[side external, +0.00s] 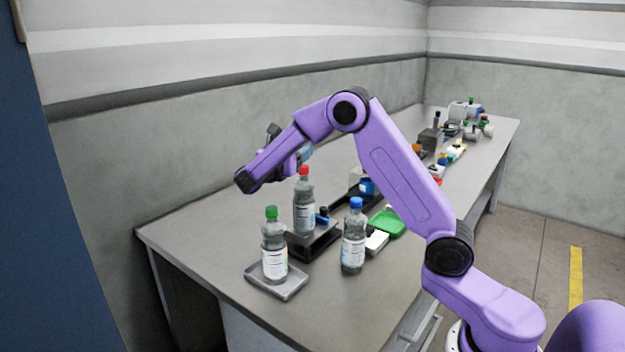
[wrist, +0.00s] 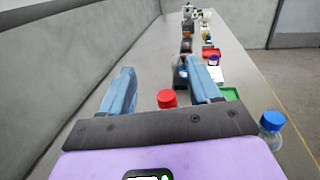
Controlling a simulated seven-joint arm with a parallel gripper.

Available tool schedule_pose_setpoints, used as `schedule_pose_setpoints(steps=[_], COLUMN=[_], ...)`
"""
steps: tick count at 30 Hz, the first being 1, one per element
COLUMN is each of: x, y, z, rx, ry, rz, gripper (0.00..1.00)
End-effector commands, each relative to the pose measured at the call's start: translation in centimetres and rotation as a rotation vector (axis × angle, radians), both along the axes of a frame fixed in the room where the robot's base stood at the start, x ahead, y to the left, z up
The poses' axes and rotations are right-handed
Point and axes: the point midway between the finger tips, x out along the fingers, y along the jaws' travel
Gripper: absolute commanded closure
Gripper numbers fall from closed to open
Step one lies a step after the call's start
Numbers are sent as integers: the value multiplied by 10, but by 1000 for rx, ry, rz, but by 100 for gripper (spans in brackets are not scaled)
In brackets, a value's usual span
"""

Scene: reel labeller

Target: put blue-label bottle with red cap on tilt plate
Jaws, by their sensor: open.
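The bottle with a red cap (side external: 304,205) stands about upright on a grey plate with a black base (side external: 317,241), which looks like the tilt plate. Its label looks pale bluish-white. My gripper (side external: 305,153) is above and behind the bottle in the side view, with blue fingers partly hidden by my arm. In the wrist view my gripper (wrist: 163,85) has its fingers wide apart. The red cap (wrist: 167,98) shows between them, nearer the right finger, with the bottle's body hidden by the gripper housing. I cannot tell whether a finger touches it.
A green-capped bottle (side external: 273,247) stands on a grey tray (side external: 279,286) at the front left. A blue-capped bottle (side external: 354,238) stands to the right, near a green tray (side external: 388,223). Several small items crowd the far end. The table's left side is clear.

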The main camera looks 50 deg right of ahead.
Motion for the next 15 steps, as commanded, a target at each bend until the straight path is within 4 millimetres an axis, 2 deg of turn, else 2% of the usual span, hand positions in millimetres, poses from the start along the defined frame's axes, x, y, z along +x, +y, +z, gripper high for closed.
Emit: schedule_pose_setpoints(steps=[5,8,11,15], x=[-5,-19,-45,-95], y=[5,19,41,78], z=[0,-5,-17,-38], rx=[34,130,293,561], ry=[-12,-43,-90,-156], rz=[8,25,39,37], gripper=[38,38,38,38])
